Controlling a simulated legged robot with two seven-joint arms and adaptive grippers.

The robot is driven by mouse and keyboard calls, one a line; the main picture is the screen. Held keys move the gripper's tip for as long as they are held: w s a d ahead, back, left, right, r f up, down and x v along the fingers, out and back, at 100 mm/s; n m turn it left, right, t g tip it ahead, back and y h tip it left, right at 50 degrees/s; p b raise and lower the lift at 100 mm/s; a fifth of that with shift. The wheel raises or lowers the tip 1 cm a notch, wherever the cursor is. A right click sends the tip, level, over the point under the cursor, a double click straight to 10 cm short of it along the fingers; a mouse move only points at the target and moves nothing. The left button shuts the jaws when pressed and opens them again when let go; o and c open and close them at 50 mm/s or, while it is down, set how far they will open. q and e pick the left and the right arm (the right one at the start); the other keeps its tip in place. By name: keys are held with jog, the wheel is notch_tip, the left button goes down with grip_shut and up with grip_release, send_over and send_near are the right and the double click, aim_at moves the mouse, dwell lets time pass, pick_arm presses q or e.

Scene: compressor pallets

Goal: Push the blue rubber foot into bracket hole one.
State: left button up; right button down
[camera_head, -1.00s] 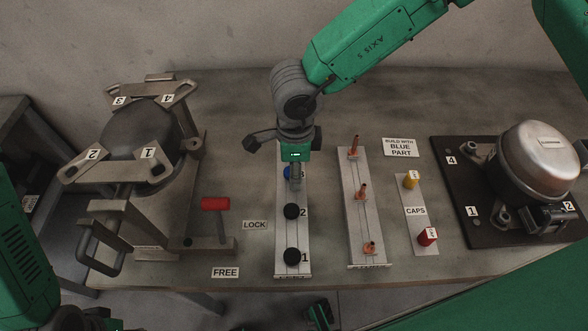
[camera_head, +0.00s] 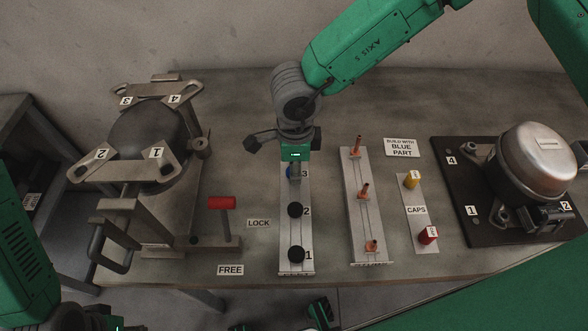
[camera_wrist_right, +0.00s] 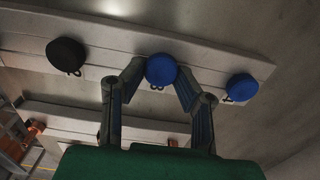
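In the head view a blue rubber foot (camera_head: 289,172) sits at position 3 of the foot rail (camera_head: 293,265). In the right wrist view this blue foot (camera_wrist_right: 161,69) is between the fingertips of my right gripper (camera_wrist_right: 161,73), with no clear gap on either side. It appears still at rail height. My right gripper (camera_head: 296,176) points down there and hides part of the foot. The bracket (camera_head: 120,172) carries labels 1 to 4 on its arms; label 1 (camera_head: 157,152) marks the near right arm. Only a part of my left gripper's body shows at the lower left; its fingers are hidden.
Black feet stand at rail positions 2 (camera_head: 295,210) and 1 (camera_head: 296,254). Another blue foot (camera_wrist_right: 241,87) is right in the wrist view. A red-handled lever (camera_head: 222,203) stands between bracket and rail. A copper-part rail (camera_head: 366,230), caps and a compressor (camera_head: 538,160) stand right.

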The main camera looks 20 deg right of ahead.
jog(key=shift+a+r, duration=0.1)
jog(key=shift+a, duration=0.2)
jog(key=shift+d+r+p, duration=0.25)
jog(key=shift+r+p, duration=0.15)
jog(key=shift+p, duration=0.05)
jog(key=shift+r, duration=0.2)
jog(key=shift+a+r+p, duration=0.25)
jog(key=shift+r+p, duration=0.5)
jog(key=shift+p, duration=0.25)
jog(key=shift+d+r+p, duration=0.3)
jog(key=shift+r+p, duration=0.5)
jog(key=shift+p, duration=0.05)
jog(key=shift+a+r+p, duration=0.2)
jog(key=shift+r+p, duration=0.65)
jog(key=shift+p, duration=0.05)
jog(key=shift+d, duration=0.15)
